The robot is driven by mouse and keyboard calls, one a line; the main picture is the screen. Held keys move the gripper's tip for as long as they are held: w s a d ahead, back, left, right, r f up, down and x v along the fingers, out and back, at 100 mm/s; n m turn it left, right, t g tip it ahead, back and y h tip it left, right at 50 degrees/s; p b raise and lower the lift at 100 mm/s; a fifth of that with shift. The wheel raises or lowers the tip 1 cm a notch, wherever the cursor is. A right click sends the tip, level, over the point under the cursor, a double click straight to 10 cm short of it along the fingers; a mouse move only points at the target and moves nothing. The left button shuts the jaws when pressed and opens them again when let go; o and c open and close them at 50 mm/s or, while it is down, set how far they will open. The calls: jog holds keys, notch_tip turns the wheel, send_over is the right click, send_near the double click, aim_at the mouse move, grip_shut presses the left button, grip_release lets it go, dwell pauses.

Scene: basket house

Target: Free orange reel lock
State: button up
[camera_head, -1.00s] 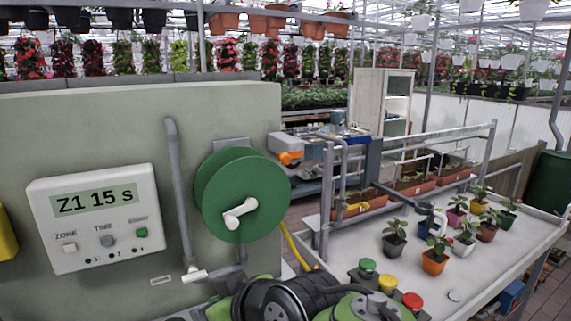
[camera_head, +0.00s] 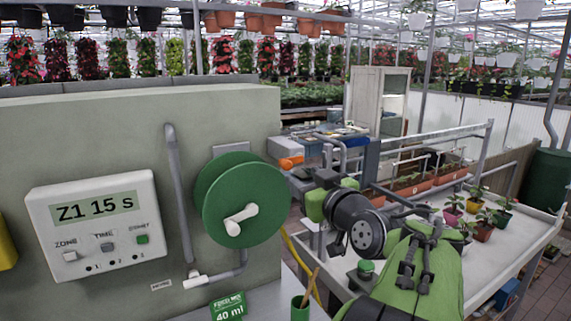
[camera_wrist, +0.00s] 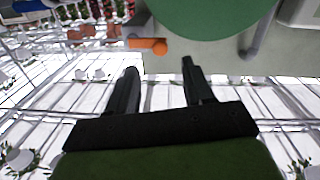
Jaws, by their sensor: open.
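The orange lock (camera_head: 290,162) is a small orange piece beside the right rim of the green hose reel (camera_head: 212,202), on a grey mount. In the wrist view the orange lock (camera_wrist: 148,45) shows just beyond the fingertips, beside the green reel (camera_wrist: 215,12). My gripper (camera_wrist: 158,66) is open, its two black fingers apart with nothing between them. The lock appears a short way beyond them, with no contact visible. In the head view my arm stands right of and below the lock, and the fingers cannot be made out. The reel has a white crank (camera_head: 240,219).
A control box (camera_head: 98,222) reading "Z1 15 s" is on the wall at left. A grey pipe (camera_head: 178,190) runs beside the reel. A yellow hose (camera_head: 295,252) hangs below it. Potted plants (camera_head: 483,228) stand on the bench at right, behind my arm.

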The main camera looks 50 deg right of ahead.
aim_at(288, 166)
jog(key=p+x, duration=0.1)
jog(key=x, duration=0.6)
jog(key=shift+w, duration=0.25)
jog(key=shift+c, duration=0.2)
grip_shut()
